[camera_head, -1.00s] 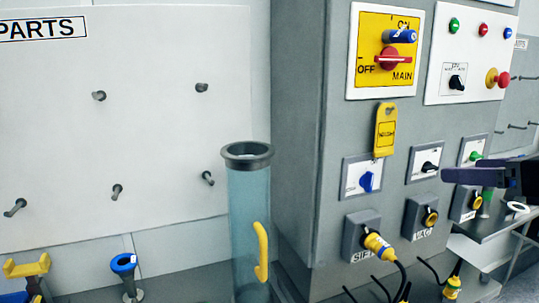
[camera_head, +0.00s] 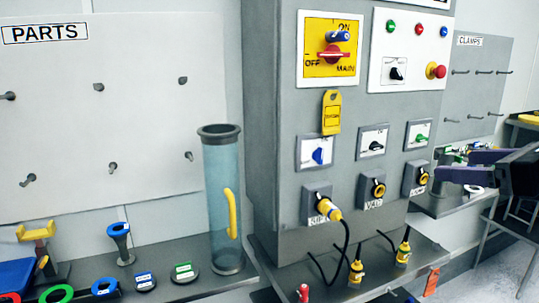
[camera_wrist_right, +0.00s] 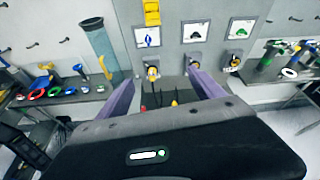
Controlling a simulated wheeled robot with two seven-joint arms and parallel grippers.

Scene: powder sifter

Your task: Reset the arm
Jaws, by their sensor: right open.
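My right gripper (camera_head: 440,165) comes in from the right edge of the head view, with its two purple fingers spread apart and nothing between them. It hangs in front of the right side of the grey control cabinet (camera_head: 272,130), apart from it. In the right wrist view the open fingers (camera_wrist_right: 160,80) point towards the cabinet's lower sockets and the yellow plug (camera_wrist_right: 152,73). My left gripper is not in view.
A clear tube (camera_head: 222,190) with a yellow handle stands left of the cabinet. Small coloured parts lie on the bench (camera_head: 205,255). The yellow plug (camera_head: 328,209) sits in the left socket. The clamps board (camera_head: 480,100) and a side table are behind my right gripper.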

